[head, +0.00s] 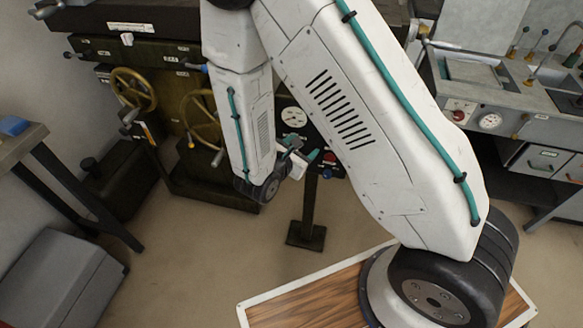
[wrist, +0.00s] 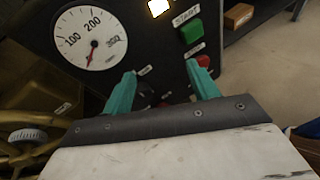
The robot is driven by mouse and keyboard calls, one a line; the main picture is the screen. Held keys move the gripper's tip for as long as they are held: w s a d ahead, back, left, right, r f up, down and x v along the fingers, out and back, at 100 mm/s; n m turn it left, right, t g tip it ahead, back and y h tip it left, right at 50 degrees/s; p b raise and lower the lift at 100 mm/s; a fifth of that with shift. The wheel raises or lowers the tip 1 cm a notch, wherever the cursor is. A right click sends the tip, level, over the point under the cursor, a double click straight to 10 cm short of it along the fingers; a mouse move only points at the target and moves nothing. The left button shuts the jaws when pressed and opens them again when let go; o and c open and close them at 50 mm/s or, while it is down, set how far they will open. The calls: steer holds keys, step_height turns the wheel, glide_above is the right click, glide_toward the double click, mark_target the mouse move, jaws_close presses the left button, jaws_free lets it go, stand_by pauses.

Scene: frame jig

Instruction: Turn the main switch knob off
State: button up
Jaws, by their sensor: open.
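My gripper (wrist: 161,72) is open, with its two teal fingers spread in front of a dark control panel (wrist: 165,45). A small dark knob (wrist: 148,89) under a label sits between the fingers, nearer the left one. It is partly hidden and too dark to read which way it points. In the head view my gripper (head: 302,150) is beside the panel on its post, and my arm hides part of the panel.
The panel has a round gauge (wrist: 91,36), a lit lamp (wrist: 157,7), a green START button (wrist: 191,31) and a red button (wrist: 203,61) behind the right finger. Brass handwheels (head: 133,88) are on the machine at left. The post's base (head: 306,235) stands on open floor.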

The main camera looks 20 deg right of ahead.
steer(key=a+f+n+t+y, duration=0.2)
steer(key=a+f+n+y, duration=0.3)
steer(key=f, duration=0.6)
steer(key=w+d+f+h, duration=0.1)
steer(key=w+d+f, duration=0.1)
steer(key=w+d, duration=0.2)
steer(key=shift+w+f+n, duration=0.35)
steer(key=shift+w+n, duration=0.05)
steer(key=shift+w, duration=0.05)
steer(key=c, duration=1)
